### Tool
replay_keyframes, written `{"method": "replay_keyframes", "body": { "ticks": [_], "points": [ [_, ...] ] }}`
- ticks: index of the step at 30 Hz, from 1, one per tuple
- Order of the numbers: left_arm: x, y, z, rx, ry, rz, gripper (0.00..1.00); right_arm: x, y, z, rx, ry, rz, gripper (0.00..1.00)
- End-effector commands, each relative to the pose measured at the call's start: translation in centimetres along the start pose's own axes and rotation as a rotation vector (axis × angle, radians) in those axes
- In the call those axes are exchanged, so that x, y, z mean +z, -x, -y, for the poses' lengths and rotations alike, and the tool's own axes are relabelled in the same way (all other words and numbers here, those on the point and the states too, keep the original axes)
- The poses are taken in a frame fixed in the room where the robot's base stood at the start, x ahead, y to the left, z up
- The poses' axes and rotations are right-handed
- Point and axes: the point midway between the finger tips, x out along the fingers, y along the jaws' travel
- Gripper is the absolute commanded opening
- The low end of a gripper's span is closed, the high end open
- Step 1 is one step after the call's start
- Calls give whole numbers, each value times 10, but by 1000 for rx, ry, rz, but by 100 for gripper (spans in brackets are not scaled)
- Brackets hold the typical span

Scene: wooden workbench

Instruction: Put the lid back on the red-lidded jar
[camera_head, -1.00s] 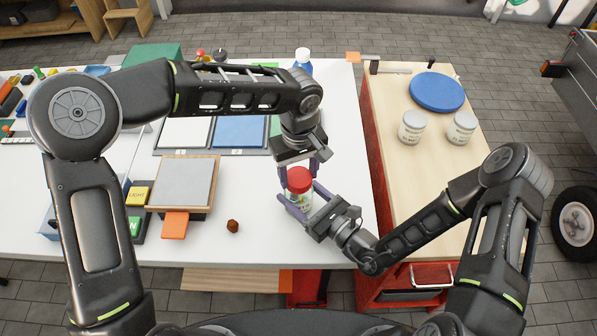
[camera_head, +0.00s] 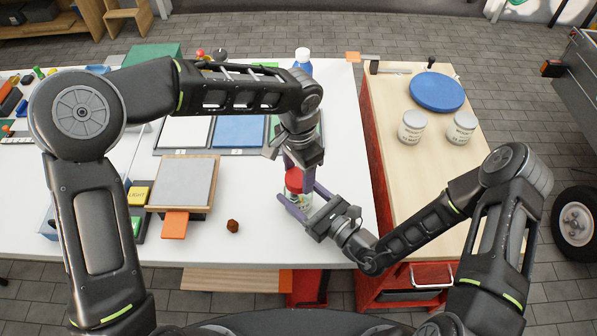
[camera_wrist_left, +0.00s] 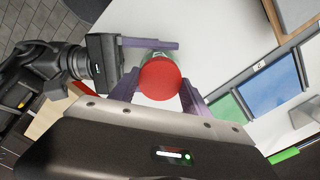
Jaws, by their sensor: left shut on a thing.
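The jar (camera_head: 298,208) stands upright near the bench's front right, clear with a pale label. My right gripper (camera_head: 306,197) has one finger on each side of its body and seems closed on it. The round red lid (camera_head: 293,181) is directly over the jar's mouth; I cannot tell whether it is seated or slightly above. My left gripper (camera_head: 298,176) comes from above, shut on the lid. In the left wrist view the red lid (camera_wrist_left: 160,78) sits between the purple fingers and hides most of the jar (camera_wrist_left: 158,54).
A grey-topped wooden stand (camera_head: 185,183) with an orange tab and a small brown piece (camera_head: 233,226) lie left of the jar. Two white jars (camera_head: 411,128) and a blue disc (camera_head: 437,92) are on the side cabinet. White bench around the jar is clear.

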Motion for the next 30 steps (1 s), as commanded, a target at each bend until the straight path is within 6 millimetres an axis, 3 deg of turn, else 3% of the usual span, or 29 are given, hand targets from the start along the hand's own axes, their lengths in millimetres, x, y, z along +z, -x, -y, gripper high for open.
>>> {"method": "replay_keyframes", "body": {
  "ticks": [9, 14, 15, 24, 30],
  "points": [
    [0, 0, 0, 0, -765, 0, 7, 0, 0, 0, 1, -1, 0, 0],
    [0, 0, 0, -1, -779, 0, 7, 0, 0, 0, 1, -1, -1, 0],
    [0, 0, 0, -1, -779, 0, 58, 0, 0, 0, 1, -1, 0, 0],
    [0, 0, 0, 0, -777, 0, 81, 0, 0, 0, 1, -1, -1, 0],
    [0, 0, 0, 0, -777, 1, 81, 0, 0, 0, 1, -1, -1, 0]
  ]
}}
